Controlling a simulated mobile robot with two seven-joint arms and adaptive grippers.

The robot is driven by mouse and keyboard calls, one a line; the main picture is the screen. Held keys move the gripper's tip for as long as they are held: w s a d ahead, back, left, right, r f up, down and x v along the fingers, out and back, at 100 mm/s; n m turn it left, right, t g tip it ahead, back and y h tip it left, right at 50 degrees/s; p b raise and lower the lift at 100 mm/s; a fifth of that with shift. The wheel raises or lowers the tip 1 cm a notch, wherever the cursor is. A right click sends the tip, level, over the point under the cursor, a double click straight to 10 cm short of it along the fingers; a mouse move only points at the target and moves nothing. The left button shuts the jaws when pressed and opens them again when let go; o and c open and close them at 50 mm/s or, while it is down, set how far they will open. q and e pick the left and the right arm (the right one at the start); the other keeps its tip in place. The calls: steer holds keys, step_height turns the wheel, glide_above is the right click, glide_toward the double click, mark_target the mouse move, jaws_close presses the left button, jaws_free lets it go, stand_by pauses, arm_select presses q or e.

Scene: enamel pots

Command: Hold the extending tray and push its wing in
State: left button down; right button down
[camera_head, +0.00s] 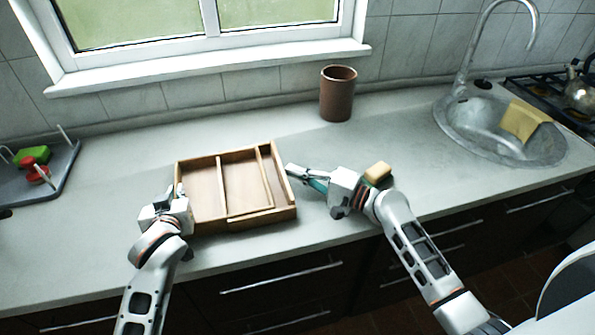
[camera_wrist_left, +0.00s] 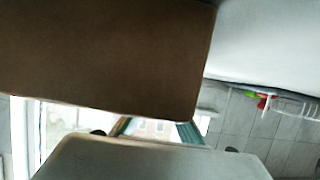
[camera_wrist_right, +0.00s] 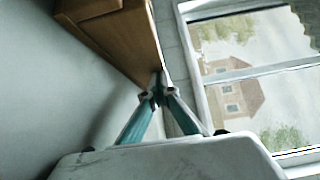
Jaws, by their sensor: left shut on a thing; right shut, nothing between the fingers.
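The wooden extending tray (camera_head: 208,161) lies on the counter in the head view, with long compartments and a narrow wing (camera_head: 276,176) along its right side. My left gripper (camera_head: 179,190) is at the tray's left wall and shut on it. In the left wrist view the tray's brown wooden face (camera_wrist_left: 100,55) fills the top left and hides the fingertips. My right gripper (camera_head: 290,168) is shut and empty, with its tips close to the tray's right wall. The right wrist view shows its closed tips (camera_wrist_right: 158,88) at the tray's wooden side (camera_wrist_right: 140,45); I cannot tell if they touch.
A brown cylindrical pot (camera_head: 337,94) stands behind, near the wall. The sink (camera_head: 490,143) is at the right and a grey dish rack (camera_head: 62,172) at the left. The counter between pot and sink is clear.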

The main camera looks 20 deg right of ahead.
mark_target(283, 171)
steer(key=a, duration=0.4)
steer(key=shift+r, duration=0.1)
arm_select(q)
steer(key=shift+d, duration=0.2)
arm_select(e)
steer(key=shift+s+a, duration=0.1)
steer(key=shift+d, duration=0.45)
steer(key=d, duration=0.2)
steer(key=s+d, duration=0.1)
steer(key=d, duration=0.1)
steer(key=shift+d, duration=0.35)
arm_select(q)
steer(key=shift+a, duration=0.25)
arm_select(e)
steer(key=v, duration=1.8)
steer(key=shift+s+d, duration=0.1)
steer(key=shift+d, duration=0.1)
arm_select(q)
steer(key=c, duration=2.1)
jaws_free()
steer(key=shift+c, duration=0.2)
